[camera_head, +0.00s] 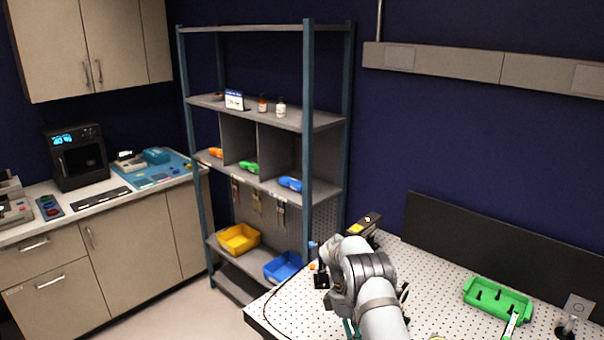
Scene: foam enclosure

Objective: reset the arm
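My arm rises from the bottom of the view over the perforated bench top (455,285), with its grey links bent near the bench's left part. My gripper (321,278) seems to be the dark part at the left end of the arm, above the bench's left edge. Its fingers are small and partly hidden by the arm, so I cannot tell whether they are open or whether anything is between them.
A green tray (484,300) is on the bench at right. A dark panel (500,258) stands along the bench's back. A yellow-and-black device (365,223) is behind the arm. A shelf rack (308,150) with yellow (239,238) and blue (283,267) bins stands left of the bench.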

